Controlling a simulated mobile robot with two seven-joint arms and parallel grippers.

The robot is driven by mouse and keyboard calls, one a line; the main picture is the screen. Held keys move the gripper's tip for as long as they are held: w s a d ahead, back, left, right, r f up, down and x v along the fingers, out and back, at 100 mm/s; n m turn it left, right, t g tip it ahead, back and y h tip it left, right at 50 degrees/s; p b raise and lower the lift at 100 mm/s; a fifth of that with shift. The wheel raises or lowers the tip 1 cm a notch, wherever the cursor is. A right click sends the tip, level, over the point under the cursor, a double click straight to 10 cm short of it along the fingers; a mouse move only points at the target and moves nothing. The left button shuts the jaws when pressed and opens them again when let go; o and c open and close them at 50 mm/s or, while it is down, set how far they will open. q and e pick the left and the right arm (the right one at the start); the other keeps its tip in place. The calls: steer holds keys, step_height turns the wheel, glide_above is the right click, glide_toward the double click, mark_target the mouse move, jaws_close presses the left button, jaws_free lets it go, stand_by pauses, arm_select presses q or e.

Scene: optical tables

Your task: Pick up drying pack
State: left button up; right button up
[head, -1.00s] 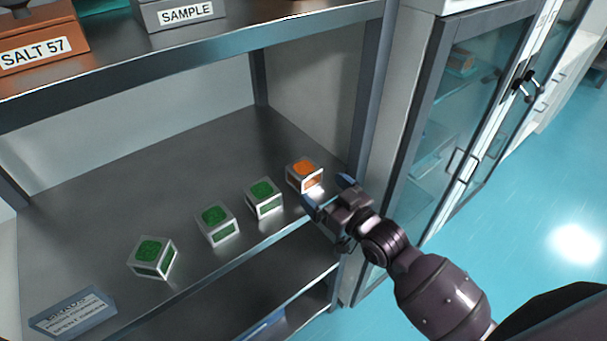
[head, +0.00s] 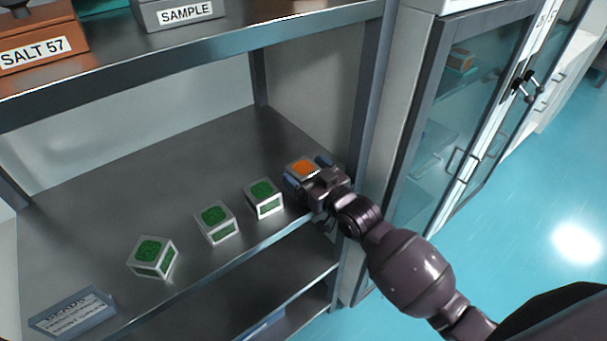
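An orange drying pack (head: 302,168), a small pale-edged cube, sits at the right end of a row on the metal shelf. My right gripper (head: 307,174) is at this cube, with one finger on its left side and the other on its right. The gripper body hides the cube's front. I cannot tell whether the fingers touch it or are apart from it. Several similar cubes with green contents stand to the left, such as the nearest green one (head: 264,197). My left gripper is not in view.
A label plate (head: 72,313) lies at the shelf's front left. An upper shelf (head: 230,50) holds an orange SALT 57 box (head: 40,52) and a grey SAMPLE box (head: 180,14). A shelf post (head: 372,100) and a glass cabinet (head: 450,130) stand to the right.

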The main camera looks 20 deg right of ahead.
steer(key=c, duration=0.9)
steer(key=shift+r, duration=0.1)
steer(key=shift+r, duration=0.8)
steer(key=v, duration=1.8)
steer(key=shift+f, duration=0.2)
steer(key=w+a+r+m+t+h, duration=0.1)
steer(key=w+a+r+m+h, duration=0.1)
steer(key=w+r+m+h, duration=0.2)
steer(key=shift+w+a+h, duration=0.4)
steer(key=shift+w+h, duration=0.8)
steer(key=shift+w, duration=0.55)
